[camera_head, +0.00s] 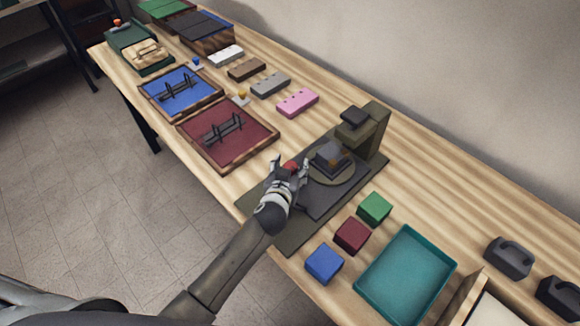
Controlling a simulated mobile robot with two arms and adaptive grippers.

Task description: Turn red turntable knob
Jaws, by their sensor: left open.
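The red knob (290,166) shows as a small red patch between the fingers of my left gripper (290,164). The gripper is open, with one finger on each side of the knob; whether they touch it cannot be told. The gripper hides most of the knob. Just right of it a round turntable (333,173) sits on a dark base plate (300,236). A dark block-like piece (331,156) stands on the turntable. An olive post with an overhanging head (372,133) rises behind it. My right gripper is not in view.
Green (374,208), dark red (351,235) and blue (324,263) cubes stand right of the plate, near a teal tray (408,272). A red-lined tray (226,131) and a blue-lined tray (180,91) lie to the left. A pink block (297,102) lies behind.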

